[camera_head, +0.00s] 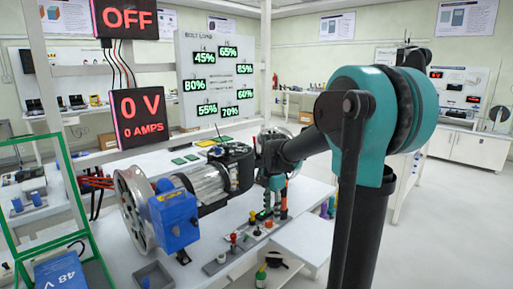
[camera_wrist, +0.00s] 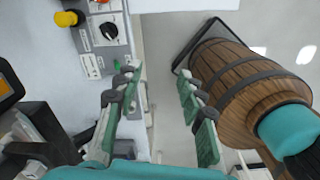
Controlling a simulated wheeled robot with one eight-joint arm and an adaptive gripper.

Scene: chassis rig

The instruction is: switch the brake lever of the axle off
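The axle assembly lies on the white bench in the head view, with a silver wheel disc (camera_head: 133,208), a ribbed metal housing (camera_head: 203,183) and a blue box (camera_head: 174,217) at its near end. I cannot single out the brake lever for certain. A grey control strip (camera_head: 217,265) in front of the axle carries small knobs, one of them red (camera_head: 233,238). In the wrist view my gripper (camera_wrist: 158,80) is open and empty, its green-padded fingers apart over the bench edge. A black rotary knob (camera_wrist: 108,31) and a yellow button (camera_wrist: 67,18) lie up-left of it.
Displays read OFF (camera_head: 128,18) and 0 V, 0 AMPS (camera_head: 140,115). A board of percentages (camera_head: 215,80) stands behind. Upright coloured-handled tools (camera_head: 284,203) stand right of the axle. A green frame (camera_head: 75,205) and a blue 48 V box (camera_head: 60,270) are at left. Open floor lies at right.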

